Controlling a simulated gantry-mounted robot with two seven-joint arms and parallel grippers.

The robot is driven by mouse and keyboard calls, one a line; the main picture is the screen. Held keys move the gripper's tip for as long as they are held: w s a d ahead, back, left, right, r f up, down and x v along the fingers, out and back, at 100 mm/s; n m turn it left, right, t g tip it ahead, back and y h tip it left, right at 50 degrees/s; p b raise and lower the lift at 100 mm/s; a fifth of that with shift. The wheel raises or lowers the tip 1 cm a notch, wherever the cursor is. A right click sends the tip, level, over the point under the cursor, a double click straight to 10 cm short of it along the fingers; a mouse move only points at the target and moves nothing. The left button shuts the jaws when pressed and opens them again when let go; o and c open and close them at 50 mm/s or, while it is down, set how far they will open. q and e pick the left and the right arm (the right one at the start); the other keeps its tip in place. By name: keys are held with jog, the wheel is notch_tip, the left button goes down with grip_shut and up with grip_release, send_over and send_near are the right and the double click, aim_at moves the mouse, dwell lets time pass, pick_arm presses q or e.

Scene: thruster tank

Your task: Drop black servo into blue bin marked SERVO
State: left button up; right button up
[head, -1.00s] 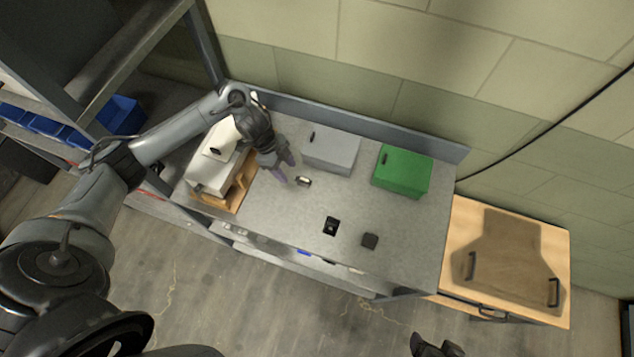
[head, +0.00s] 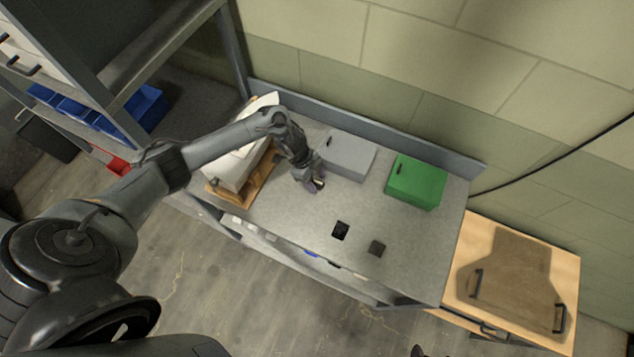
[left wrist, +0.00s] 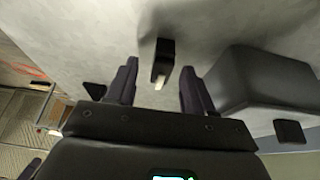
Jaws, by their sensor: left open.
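A small black block with a whitish end, which looks like the black servo (head: 319,184), lies on the grey workbench (head: 290,215). In the left wrist view the servo (left wrist: 162,62) shows between and just beyond the fingertips, with a gap on both sides. My left gripper (head: 311,183) is open, low over the bench, and partly covers the servo in the head view. It also shows open in the left wrist view (left wrist: 157,88). Blue bins (head: 150,106) stand in a row on the shelf at the left; no SERVO marking is legible. A dark tip at the bottom edge may be my right gripper (head: 418,351).
A grey box (head: 348,153) and a green box (head: 416,181) stand at the bench's back. Two small dark items (head: 340,230) (head: 377,248) lie towards its front. A white machine (head: 237,166) is at the left end, and a shelf post (head: 232,50) rises beside it.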

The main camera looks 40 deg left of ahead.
pick_arm(q)
jog(key=shift+d+f, duration=0.2)
jog(key=shift+f, duration=0.5)
jog(key=shift+w, duration=0.1)
grip_shut()
